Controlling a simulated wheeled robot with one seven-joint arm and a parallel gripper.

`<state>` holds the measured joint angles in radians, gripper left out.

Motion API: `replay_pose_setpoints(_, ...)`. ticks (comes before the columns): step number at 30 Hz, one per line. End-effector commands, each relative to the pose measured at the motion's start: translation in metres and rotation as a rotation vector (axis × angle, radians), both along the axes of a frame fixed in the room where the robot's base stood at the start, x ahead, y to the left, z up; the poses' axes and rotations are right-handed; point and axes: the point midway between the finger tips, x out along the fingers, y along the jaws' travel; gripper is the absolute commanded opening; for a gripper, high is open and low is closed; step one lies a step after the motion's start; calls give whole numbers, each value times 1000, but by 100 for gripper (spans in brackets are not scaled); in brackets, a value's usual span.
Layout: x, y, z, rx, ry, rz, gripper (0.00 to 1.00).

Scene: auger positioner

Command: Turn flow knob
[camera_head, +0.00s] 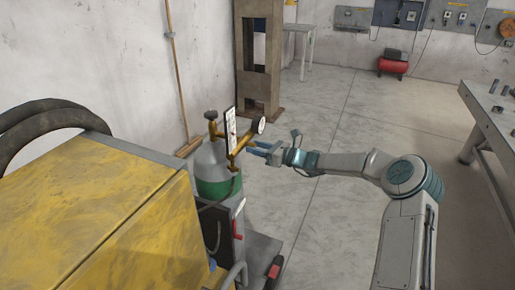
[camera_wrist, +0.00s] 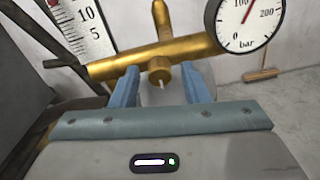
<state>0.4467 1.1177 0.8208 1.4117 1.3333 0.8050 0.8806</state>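The brass regulator (camera_head: 241,143) sits on top of a green and grey gas cylinder (camera_head: 213,168), with a white flow scale (camera_head: 230,131) and a round gauge (camera_head: 261,125). In the wrist view a small round brass knob (camera_wrist: 159,70) projects from the regulator body (camera_wrist: 110,67), with the flow scale (camera_wrist: 82,28) at upper left and the bar gauge (camera_wrist: 243,20) at upper right. My gripper (camera_head: 262,151) is beside the regulator on its right. In the wrist view its two blue fingers (camera_wrist: 159,88) are apart, one on each side of the knob, with visible gaps.
A large yellow machine (camera_head: 95,220) with black hoses (camera_head: 40,115) fills the left front. A post (camera_head: 259,60) stands behind the cylinder. A metal workbench (camera_head: 490,110) is at the right. The floor (camera_head: 350,120) between is clear.

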Motion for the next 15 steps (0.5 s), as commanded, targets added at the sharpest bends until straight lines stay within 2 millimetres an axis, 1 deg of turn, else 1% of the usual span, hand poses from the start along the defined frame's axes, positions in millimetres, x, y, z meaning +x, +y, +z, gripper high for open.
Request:
replay_pose_setpoints(10, -1, -3, 0, 0, -1, 0, 45)
replay_pose_setpoints(13, -4, -12, -1, -1, -1, -1, 45)
replay_pose_setpoints(15, -9, -24, -2, -1, -2, -2, 45)
